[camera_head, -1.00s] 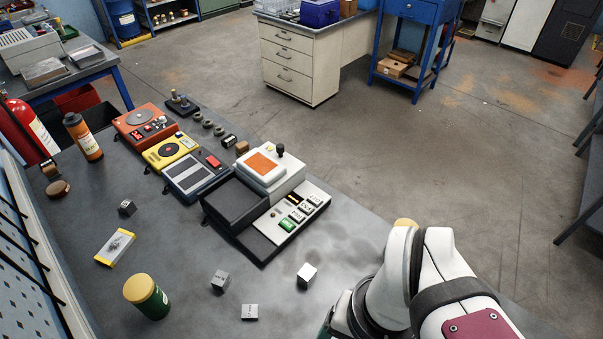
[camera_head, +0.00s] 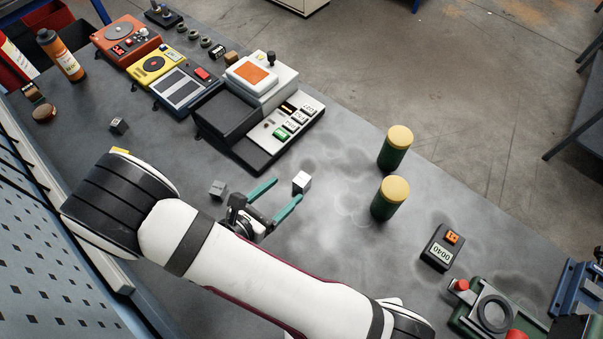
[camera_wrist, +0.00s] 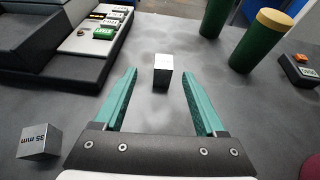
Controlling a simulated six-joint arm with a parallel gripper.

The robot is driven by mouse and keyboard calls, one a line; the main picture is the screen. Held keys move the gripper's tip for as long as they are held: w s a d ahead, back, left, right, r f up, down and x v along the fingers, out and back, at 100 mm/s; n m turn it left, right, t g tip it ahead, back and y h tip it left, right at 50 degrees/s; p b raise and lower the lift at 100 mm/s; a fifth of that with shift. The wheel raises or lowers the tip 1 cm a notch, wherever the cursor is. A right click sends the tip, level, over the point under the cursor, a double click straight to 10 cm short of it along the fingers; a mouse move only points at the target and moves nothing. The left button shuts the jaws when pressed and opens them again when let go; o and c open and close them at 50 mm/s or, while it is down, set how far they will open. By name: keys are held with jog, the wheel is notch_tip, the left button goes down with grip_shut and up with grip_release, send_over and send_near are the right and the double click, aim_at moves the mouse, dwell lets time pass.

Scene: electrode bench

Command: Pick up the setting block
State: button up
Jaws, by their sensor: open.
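My gripper (camera_head: 287,190) has teal fingers and is open and empty over the bench. A small pale metal block (camera_head: 301,182) sits just beyond its fingertips. In the wrist view this block (camera_wrist: 163,71) lies centred between the lines of the fingers (camera_wrist: 160,80), with bench showing on both sides. A second grey block (camera_head: 218,189) is left of the gripper; the wrist view has a block marked "35 mm" (camera_wrist: 38,141) at lower left. A third block (camera_head: 119,125) is farther left. I cannot read a mark on the block ahead.
A device with a black tray (camera_head: 228,116) and a panel with green button (camera_head: 281,134) stands beyond the blocks. Two green canisters with yellow lids (camera_head: 394,149) (camera_head: 389,198) stand to the right, near a black display box (camera_head: 441,247). The bench between is clear.

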aim_at(300, 181)
jog(key=shift+x, duration=1.1)
jog(key=x, duration=0.5)
jog(key=shift+s+d+f, duration=0.1)
jog(key=shift+d+f, duration=0.05)
jog(key=shift+d, duration=0.15)
grip_shut()
